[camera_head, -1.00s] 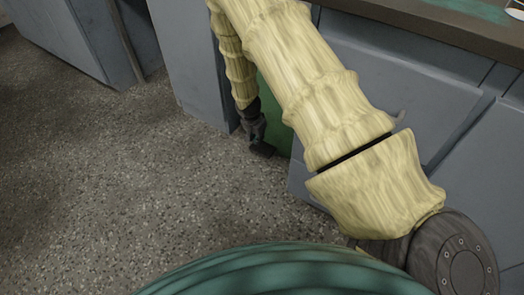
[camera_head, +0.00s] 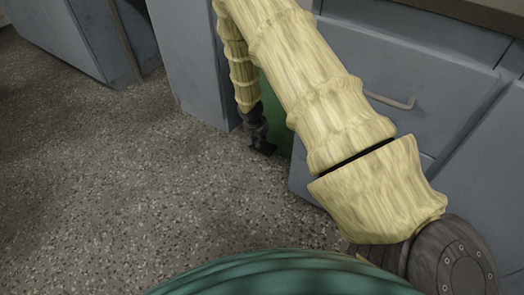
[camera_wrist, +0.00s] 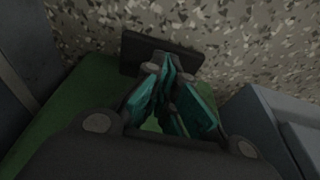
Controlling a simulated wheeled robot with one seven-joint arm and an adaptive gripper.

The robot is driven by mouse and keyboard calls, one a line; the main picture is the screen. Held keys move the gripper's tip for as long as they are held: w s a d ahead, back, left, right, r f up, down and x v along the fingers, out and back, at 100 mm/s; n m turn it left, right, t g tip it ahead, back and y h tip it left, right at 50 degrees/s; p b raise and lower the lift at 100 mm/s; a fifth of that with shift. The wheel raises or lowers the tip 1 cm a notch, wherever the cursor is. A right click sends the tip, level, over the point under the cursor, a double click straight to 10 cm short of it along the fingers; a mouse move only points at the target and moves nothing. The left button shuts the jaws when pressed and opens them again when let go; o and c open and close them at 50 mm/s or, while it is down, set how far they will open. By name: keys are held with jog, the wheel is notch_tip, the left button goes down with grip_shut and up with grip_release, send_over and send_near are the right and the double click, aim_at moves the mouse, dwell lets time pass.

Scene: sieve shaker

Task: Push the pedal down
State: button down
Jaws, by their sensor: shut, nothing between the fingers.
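The pedal (camera_head: 264,149) is a small dark flat plate low near the floor, in front of a green surface (camera_head: 274,97). In the wrist view, the pedal (camera_wrist: 137,53) lies just beyond my fingertips, which cover its middle. My gripper (camera_head: 258,136) points down over the pedal, its fingers shut and empty. In the wrist view, the gripper's (camera_wrist: 168,66) teal-padded fingers come together over the plate's near edge. I cannot tell whether the fingertips touch the pedal or how far it is pressed.
Grey cabinets stand on both sides, including a drawer front (camera_head: 390,75) with a handle (camera_head: 392,101) at right. A grey panel (camera_head: 185,65) is left of my gripper. Speckled floor (camera_head: 120,190) is open at left and in front.

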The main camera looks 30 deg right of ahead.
jog(key=shift+b+x, duration=0.7)
jog(key=shift+x, duration=0.4)
jog(key=shift+a+b+x, duration=0.2)
jog(key=shift+b+x, duration=0.05)
jog(key=shift+x, duration=0.75)
jog(key=shift+a+b+x, duration=0.25)
jog(key=shift+x, duration=0.7)
jog(key=shift+s+a+r+p, duration=0.1)
jog(key=shift+s+a+p, duration=0.1)
jog(key=shift+p, duration=0.1)
jog(key=shift+s+a+r+p, duration=0.2)
jog(key=shift+a+p, duration=0.2)
jog(key=shift+s+a+r+p, duration=0.15)
jog(key=shift+a+r+p, duration=0.05)
jog(key=shift+a+p, duration=0.2)
jog(key=shift+s+a+r, duration=0.1)
jog(key=shift+s+a, duration=0.05)
jog(key=shift+a, duration=0.25)
